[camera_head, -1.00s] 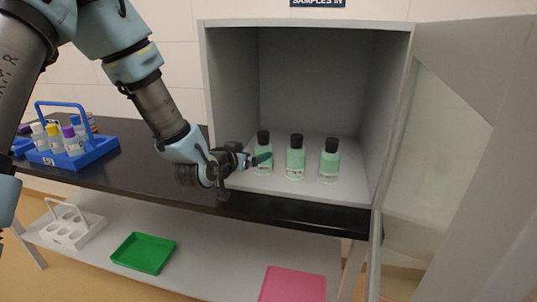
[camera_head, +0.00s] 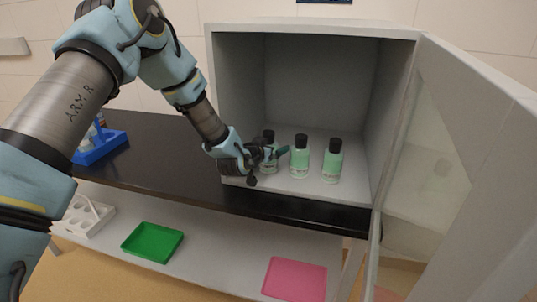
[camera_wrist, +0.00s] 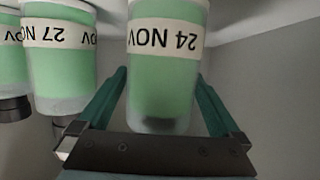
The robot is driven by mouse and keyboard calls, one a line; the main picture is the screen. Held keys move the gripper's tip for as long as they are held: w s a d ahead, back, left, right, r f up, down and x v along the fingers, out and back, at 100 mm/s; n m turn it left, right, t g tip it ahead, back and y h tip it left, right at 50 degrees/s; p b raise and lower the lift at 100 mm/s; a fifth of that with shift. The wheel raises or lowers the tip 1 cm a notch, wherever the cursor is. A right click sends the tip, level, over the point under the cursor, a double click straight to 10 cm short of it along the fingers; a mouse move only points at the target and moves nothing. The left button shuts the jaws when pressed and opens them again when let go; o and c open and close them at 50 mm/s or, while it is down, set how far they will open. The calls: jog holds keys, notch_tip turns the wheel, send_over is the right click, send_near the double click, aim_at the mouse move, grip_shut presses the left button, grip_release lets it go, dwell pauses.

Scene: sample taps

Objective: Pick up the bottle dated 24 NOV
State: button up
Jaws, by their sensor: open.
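The bottle dated 24 NOV (camera_wrist: 168,39) is filled with green and has a white label, shown upside down in the wrist view. It is the leftmost of the bottles in the cabinet (camera_head: 269,135) in the head view, partly hidden by my gripper. My gripper (camera_head: 280,152) is open, with its teal fingers on either side of this bottle; the fingers also show in the wrist view (camera_wrist: 162,78). I cannot tell whether they touch it. A similar bottle dated 27 NOV (camera_wrist: 60,65) stands beside it, the middle one in the head view (camera_head: 300,157).
A third green bottle (camera_head: 332,162) stands at the right in the open grey cabinet (camera_head: 318,85). The cabinet door (camera_head: 440,150) is swung open at the right. A blue rack (camera_head: 100,147) is on the black counter. Green (camera_head: 152,242) and pink (camera_head: 295,279) trays lie on the lower shelf.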

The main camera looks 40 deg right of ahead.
jog(key=shift+c, duration=0.4)
jog(key=c, duration=1.5)
grip_shut()
jog(key=shift+r, duration=0.15)
